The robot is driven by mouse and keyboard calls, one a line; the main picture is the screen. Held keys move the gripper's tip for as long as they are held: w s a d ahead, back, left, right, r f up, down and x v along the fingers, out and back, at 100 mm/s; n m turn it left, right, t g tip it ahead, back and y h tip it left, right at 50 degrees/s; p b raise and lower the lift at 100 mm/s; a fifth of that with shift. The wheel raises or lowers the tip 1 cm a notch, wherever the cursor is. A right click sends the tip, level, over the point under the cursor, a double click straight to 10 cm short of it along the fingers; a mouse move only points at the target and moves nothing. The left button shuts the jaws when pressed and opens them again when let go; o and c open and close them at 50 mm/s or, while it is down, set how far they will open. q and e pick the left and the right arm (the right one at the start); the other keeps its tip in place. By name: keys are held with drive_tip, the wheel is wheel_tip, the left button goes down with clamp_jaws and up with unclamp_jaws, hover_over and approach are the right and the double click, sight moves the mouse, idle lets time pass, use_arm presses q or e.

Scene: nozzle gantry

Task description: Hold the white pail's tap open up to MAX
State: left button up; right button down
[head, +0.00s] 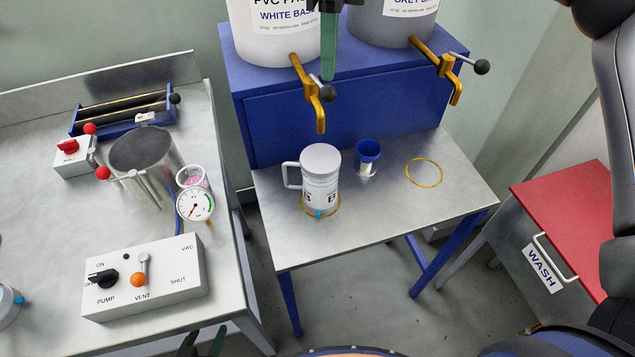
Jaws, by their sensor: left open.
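The white pail (275,40), labelled WHITE BASE, stands on the blue stand at the top, cut by the frame. Its brass tap (309,95) points down, with a black-knobbed lever (327,93) beside the spout. No stream shows below it. My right gripper (328,72) reaches down from the top edge, its green finger tip just above the knob; contact and finger gap cannot be told. A lidded white jug marked B (320,180) stands upright below the tap on a yellow ring (304,208). No MAX mark is readable. My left gripper (203,345) is open and empty at the bottom edge.
A grey pail (395,25) has its own tap (450,75) at right. A blue cup (367,155) and an empty yellow ring (424,172) are on the metal table. Left bench holds a pump box (145,280), gauge (195,204) and steel pot (145,150).

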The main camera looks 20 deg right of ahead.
wheel_tip(320, 180, up, 5)
drive_tip(key=p, duration=0.4)
drive_tip(key=shift+r, duration=0.1)
idle(0.3)
drive_tip(key=shift+s, duration=0.1)
